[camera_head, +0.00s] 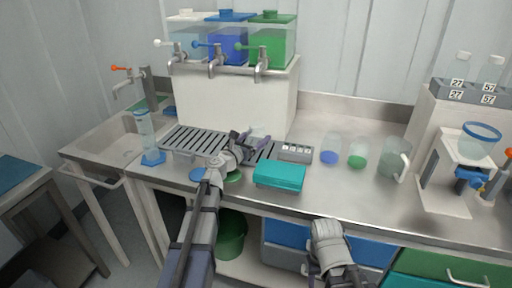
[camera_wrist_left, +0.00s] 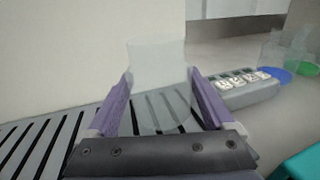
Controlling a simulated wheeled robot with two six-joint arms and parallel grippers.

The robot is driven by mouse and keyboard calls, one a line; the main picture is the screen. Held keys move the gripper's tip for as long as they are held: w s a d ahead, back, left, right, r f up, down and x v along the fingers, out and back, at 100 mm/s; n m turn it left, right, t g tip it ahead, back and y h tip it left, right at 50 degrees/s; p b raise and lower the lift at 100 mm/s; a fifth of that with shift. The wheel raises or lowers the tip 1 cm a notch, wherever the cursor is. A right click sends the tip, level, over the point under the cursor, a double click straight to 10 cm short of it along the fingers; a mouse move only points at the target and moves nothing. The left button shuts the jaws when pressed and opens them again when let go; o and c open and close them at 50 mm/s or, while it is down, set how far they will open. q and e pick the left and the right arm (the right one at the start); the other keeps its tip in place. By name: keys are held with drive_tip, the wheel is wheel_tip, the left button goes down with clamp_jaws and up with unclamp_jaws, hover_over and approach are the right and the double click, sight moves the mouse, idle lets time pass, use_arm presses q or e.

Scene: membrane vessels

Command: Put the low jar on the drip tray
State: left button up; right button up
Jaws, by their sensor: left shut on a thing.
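A clear, whitish jar (camera_wrist_left: 157,75), which I take to be the low jar, stands upright between the purple fingers of my left gripper (camera_wrist_left: 160,100) in the left wrist view. The left gripper also shows in the head view (camera_head: 252,142), shut on the jar, which is hard to make out there. The slatted grey drip tray (camera_head: 195,140) lies below the taps; its slats also show in the left wrist view (camera_wrist_left: 38,145), some of them through the jar. The jar is over the tray; I cannot tell whether it touches. My right gripper (camera_head: 318,270) is low in front of the counter, its jaws unclear.
A numbered grey block (camera_head: 294,152) and a teal box (camera_head: 279,175) stand right of the tray. Blue-based (camera_head: 329,157) and green-based (camera_head: 357,160) vessels and a clear jug (camera_head: 395,163) are further right. Taps (camera_head: 217,68) overhang the tray's back. A blue-footed cylinder (camera_head: 146,135) stands left.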

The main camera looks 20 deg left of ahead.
use_arm(q)
drive_tip(key=shift+f+b, duration=0.7)
drive_tip(key=shift+f, duration=0.5)
use_arm(e)
drive_tip(key=shift+f, duration=1.15)
drive_tip(key=shift+f, duration=0.1)
use_arm(q)
drive_tip(key=shift+f, duration=0.2)
drive_tip(key=o, duration=1.1)
drive_tip(key=shift+r, duration=0.25)
drive_tip(key=v, duration=1.2)
